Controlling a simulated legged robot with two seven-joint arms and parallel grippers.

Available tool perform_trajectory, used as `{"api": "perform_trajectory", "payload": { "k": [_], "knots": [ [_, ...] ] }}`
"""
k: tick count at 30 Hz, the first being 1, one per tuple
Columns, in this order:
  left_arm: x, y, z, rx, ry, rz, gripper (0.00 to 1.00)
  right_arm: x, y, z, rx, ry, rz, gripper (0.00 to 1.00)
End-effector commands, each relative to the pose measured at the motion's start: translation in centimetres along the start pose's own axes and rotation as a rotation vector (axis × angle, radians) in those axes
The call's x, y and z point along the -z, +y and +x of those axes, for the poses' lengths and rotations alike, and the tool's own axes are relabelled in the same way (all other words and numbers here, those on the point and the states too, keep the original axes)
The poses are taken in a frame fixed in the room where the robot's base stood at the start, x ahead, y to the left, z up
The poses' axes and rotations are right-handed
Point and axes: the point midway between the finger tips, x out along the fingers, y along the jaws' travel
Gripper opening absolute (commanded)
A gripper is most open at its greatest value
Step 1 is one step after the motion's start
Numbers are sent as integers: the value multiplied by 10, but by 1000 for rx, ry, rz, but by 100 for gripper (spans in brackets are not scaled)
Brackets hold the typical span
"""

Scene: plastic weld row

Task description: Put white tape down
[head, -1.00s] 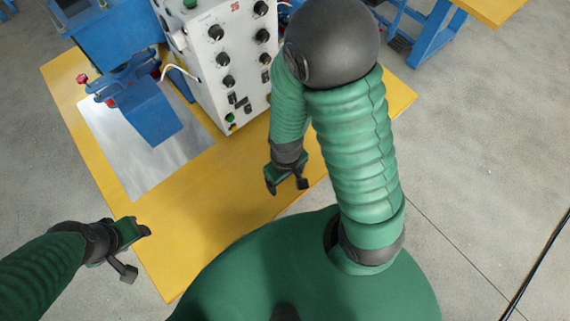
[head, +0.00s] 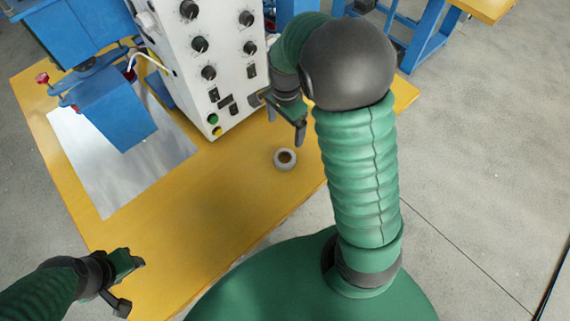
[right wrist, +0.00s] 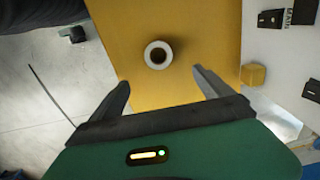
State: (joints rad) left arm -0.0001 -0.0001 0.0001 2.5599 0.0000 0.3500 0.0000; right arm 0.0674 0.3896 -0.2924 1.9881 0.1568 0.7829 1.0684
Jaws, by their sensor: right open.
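The white tape (head: 285,169) is a small roll lying on the yellow table (head: 235,190), near its right edge in the head view. It also shows in the right wrist view (right wrist: 158,44), lying flat on the table beyond the fingertips. My right gripper (head: 284,120) is open and empty, a little behind the tape and apart from it, beside the white control box. Its two spread fingers show in the right wrist view (right wrist: 160,80). My left gripper (head: 132,283) is at the table's front left, with its fingers apart and nothing between them.
The white control box (head: 205,60) with knobs and buttons stands at the back of the table. A blue machine (head: 115,110) stands over a metal plate (head: 165,165) on the left. The front middle of the table is clear.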

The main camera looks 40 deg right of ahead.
Motion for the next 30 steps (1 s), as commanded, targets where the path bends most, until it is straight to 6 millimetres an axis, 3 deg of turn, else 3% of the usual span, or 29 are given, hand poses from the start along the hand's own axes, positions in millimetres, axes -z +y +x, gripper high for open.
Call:
{"api": "perform_trajectory", "payload": {
  "k": [3, 9, 16, 22, 30],
  "knots": [
    [-1, 0, 4, 0, 0, 0, 47, -1, 1, 34, -8, -2, -1, 90],
    [-3, 0, 11, 0, 0, 0, 47, -1, 1, 83, -6, -2, -4, 90],
    [-3, 0, 14, 0, 0, 0, 47, -2, 2, 110, -4, -1, -5, 90],
    [-4, 0, 18, 0, 0, 0, 47, -2, 4, 145, -4, -2, -6, 90],
    [-4, 0, 18, 0, 0, 0, 47, -2, 3, 151, 0, 0, -6, 90]
  ]
}}
